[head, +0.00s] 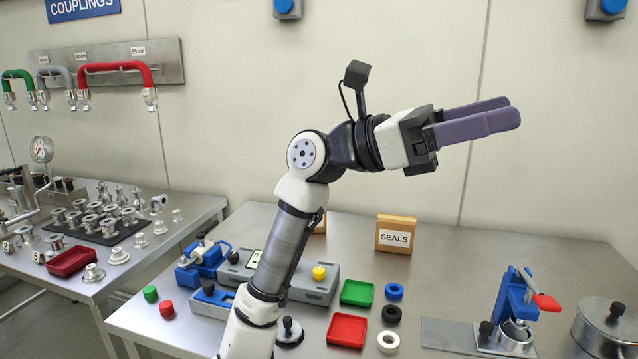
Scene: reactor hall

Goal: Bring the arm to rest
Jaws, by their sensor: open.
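My gripper (508,118) is raised high in the head view, in front of the pale wall and well above the steel table (490,262). Its two purple fingers point to the right and slightly up. A narrow gap shows between them, and they are open with nothing held. My arm rises from the lower middle of the picture, bends at the elbow and reaches right. It hides part of the table and of the grey device behind it.
The table holds a green tray (357,292), a red tray (347,330), several rings, a SEALS block (395,234), a blue clamp with a red handle (520,305) and a steel pot (608,328). A fittings table (160,225) stands left. The air around my gripper is clear.

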